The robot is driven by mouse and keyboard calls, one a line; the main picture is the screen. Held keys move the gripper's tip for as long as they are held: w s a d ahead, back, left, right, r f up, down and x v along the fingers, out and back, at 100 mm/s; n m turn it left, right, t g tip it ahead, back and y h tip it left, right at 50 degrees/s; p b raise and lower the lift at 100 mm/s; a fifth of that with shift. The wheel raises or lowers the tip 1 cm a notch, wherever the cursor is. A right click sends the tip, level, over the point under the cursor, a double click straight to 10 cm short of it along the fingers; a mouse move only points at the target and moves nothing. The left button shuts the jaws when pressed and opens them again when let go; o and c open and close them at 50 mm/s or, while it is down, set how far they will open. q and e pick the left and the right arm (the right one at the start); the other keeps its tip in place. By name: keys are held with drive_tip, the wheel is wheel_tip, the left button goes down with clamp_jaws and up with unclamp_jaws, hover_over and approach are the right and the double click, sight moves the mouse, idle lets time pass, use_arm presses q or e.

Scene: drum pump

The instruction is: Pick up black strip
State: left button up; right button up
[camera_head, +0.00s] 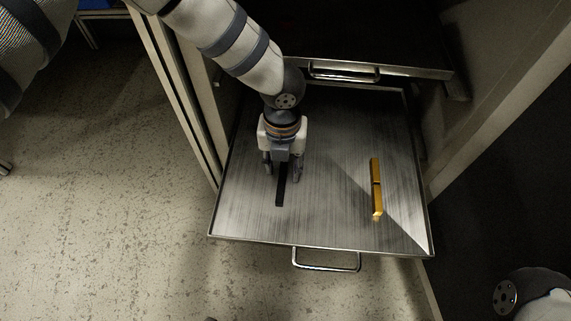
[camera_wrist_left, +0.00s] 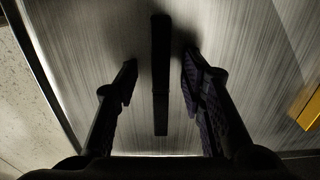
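The black strip (camera_head: 281,186) lies flat on the metal drawer tray (camera_head: 330,222), left of its middle, pointing roughly front to back. My left gripper (camera_head: 283,175) is over the strip's far part and hides some of it. In the left wrist view the strip (camera_wrist_left: 161,75) runs lengthwise between the two fingers of my open left gripper (camera_wrist_left: 160,85), with a gap on both sides. Neither finger appears to touch it. The height of the fingertips above the tray is hard to tell. My right gripper does not show.
A yellow bar (camera_head: 376,188) lies on the tray to the right, and its edge shows in the left wrist view (camera_wrist_left: 308,105). The pulled-out tray has low rims and a front handle (camera_head: 326,267). Another drawer with a handle (camera_head: 343,73) is above and behind.

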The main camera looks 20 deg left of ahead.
sight(284, 168)
use_arm(q)
drive_tip(key=shift+r, duration=0.15)
drive_tip(key=shift+c, duration=0.3)
clamp_jaws()
drive_tip(key=shift+r, duration=0.3)
wheel_tip(284, 168, up, 3)
drive_tip(key=shift+r+p, duration=0.1)
drive_tip(key=shift+p, duration=0.9)
drive_tip(key=s+d+r+p, duration=0.1)
drive_tip(key=s+r+p, duration=0.9)
drive_tip(key=s+r, duration=0.2)
drive_tip(key=shift+s+d+r, duration=0.15)
drive_tip(key=shift+s+d, duration=0.2)
drive_tip(key=shift+s, duration=0.65)
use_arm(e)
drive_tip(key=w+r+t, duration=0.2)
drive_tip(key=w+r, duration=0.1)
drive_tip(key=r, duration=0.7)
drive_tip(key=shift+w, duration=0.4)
